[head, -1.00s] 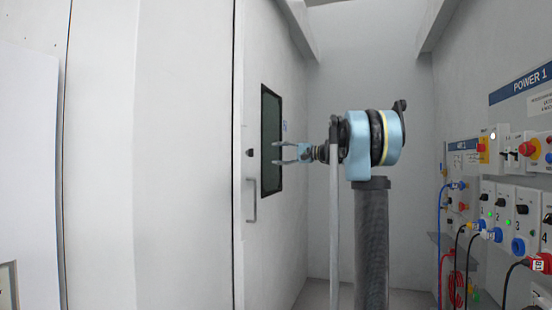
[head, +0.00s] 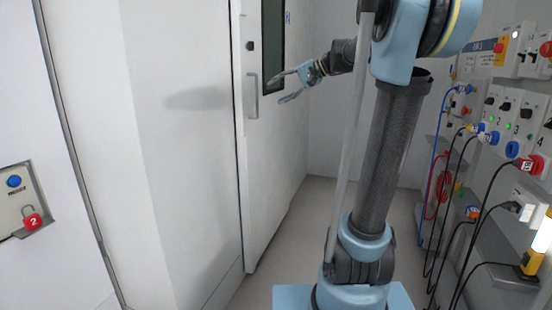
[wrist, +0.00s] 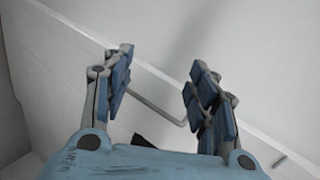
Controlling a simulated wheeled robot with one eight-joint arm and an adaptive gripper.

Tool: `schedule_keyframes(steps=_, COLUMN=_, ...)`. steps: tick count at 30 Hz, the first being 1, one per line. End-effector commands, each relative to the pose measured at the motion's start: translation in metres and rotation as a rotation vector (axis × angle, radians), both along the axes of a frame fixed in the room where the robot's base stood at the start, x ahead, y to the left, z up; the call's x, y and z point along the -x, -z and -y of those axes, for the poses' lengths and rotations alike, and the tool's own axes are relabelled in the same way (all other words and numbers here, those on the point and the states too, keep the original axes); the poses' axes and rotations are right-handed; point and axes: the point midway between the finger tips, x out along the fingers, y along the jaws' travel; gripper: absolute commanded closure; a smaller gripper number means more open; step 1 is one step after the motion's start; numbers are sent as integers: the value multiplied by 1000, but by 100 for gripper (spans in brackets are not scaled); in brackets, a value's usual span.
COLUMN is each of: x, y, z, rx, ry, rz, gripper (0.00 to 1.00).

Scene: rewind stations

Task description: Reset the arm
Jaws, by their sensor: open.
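My gripper (head: 287,86) is open and empty in the head view, at the end of my bent arm, with its fingers pointing left toward the white door (head: 266,150). In the wrist view my gripper (wrist: 160,85) shows its two blue fingers spread apart with nothing between them. The door's grey handle (head: 253,97) is left of the fingertips in the head view. The handle (wrist: 165,105) also shows beyond the fingers in the wrist view. I cannot tell the exact gap, but the fingers are not closed around it.
On the right wall are panels with switches, sockets and cables (head: 435,200) hanging down. A red padlock (head: 33,221) marked 2 hangs by a blue button (head: 14,181) at the far left. The grey floor (head: 310,210) beyond my arm looks clear.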

Motion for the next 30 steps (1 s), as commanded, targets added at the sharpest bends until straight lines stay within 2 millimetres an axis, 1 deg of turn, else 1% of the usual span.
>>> schedule_keyframes(steps=1, x=20, y=18, z=3, rx=49, ry=-6, rz=-3, gripper=47)
schedule_keyframes(steps=3, x=44, y=43, z=8, rx=118, ry=-14, rz=-8, gripper=47)
schedule_keyframes(steps=8, x=97, y=101, z=25, rx=278, ry=-31, rz=-16, gripper=47)
schedule_keyframes(steps=9, x=110, y=115, z=30, rx=318, ry=-34, rz=-19, gripper=47)
schedule_keyframes(steps=11, x=129, y=137, z=38, rx=377, ry=-41, rz=-23, gripper=47)
schedule_keyframes(steps=15, x=173, y=188, z=60, rx=519, ry=-55, rz=-30, gripper=47)
schedule_keyframes(steps=20, x=221, y=244, z=89, rx=678, ry=-71, rz=-38, gripper=47)
schedule_keyframes(steps=21, x=232, y=259, z=97, rx=718, ry=-75, rz=-40, gripper=47)
schedule_keyframes(steps=24, x=260, y=293, z=117, rx=817, ry=-84, rz=-44, gripper=47)
schedule_keyframes(steps=27, x=283, y=323, z=137, rx=908, ry=-92, rz=-48, gripper=47)
schedule_keyframes(steps=30, x=301, y=347, z=153, rx=983, ry=-98, rz=-51, gripper=47)
